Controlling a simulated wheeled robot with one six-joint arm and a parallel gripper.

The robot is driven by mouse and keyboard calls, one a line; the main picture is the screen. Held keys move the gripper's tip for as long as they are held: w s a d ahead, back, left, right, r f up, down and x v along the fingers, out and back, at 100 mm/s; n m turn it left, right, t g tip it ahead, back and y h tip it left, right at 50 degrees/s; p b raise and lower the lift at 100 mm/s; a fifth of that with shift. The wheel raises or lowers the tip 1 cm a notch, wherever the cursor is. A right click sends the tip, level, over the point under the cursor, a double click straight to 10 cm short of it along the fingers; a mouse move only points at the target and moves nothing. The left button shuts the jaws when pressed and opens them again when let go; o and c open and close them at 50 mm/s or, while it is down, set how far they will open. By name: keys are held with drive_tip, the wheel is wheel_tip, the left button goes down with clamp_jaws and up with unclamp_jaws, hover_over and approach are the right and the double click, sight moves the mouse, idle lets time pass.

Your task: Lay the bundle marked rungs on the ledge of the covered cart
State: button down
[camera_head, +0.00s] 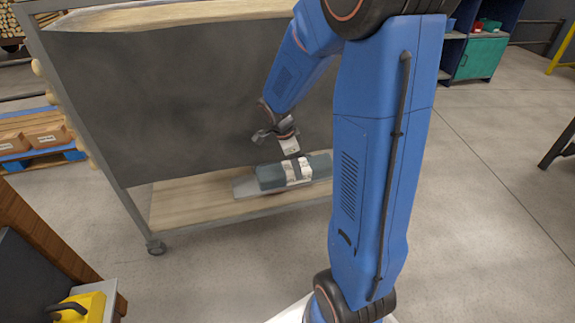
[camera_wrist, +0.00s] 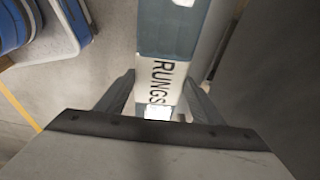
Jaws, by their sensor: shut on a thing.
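The bundle (camera_head: 272,177) is a teal-grey block with a white band. In the wrist view, the white band of the bundle (camera_wrist: 160,72) reads RUNGS. My gripper (camera_head: 294,160) is shut on the bundle at this band, with one finger on each side in the wrist view (camera_wrist: 160,100). The covered cart has a dark grey cover (camera_head: 190,100) over its upper part. Its pale wooden ledge (camera_head: 185,205) lies open below the cover. The bundle is low at the ledge, in front of the cover. I cannot tell whether it touches the wood. My arm hides its right end.
Cartons (camera_head: 47,136) sit on a blue pallet at the left. A yellow object (camera_head: 80,308) is at lower left. A green cabinet (camera_head: 482,58) stands behind at right.

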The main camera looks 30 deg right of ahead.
drive_tip(key=w+d, duration=0.2)
drive_tip(key=w, duration=0.5)
drive_tip(key=shift+a+x, duration=0.25)
drive_tip(key=shift+x, duration=0.75)
drive_tip(key=shift+a+x, duration=0.25)
drive_tip(key=shift+x, duration=0.8)
drive_tip(key=shift+a+x, duration=0.25)
drive_tip(key=shift+x, duration=0.75)
drive_tip(key=shift+w+d+f, duration=0.1)
drive_tip(key=shift+w+f, duration=0.15)
drive_tip(key=shift+f, duration=0.3)
drive_tip(key=c, duration=0.8)
unclamp_jaws()
drive_tip(key=shift+f, duration=0.1)
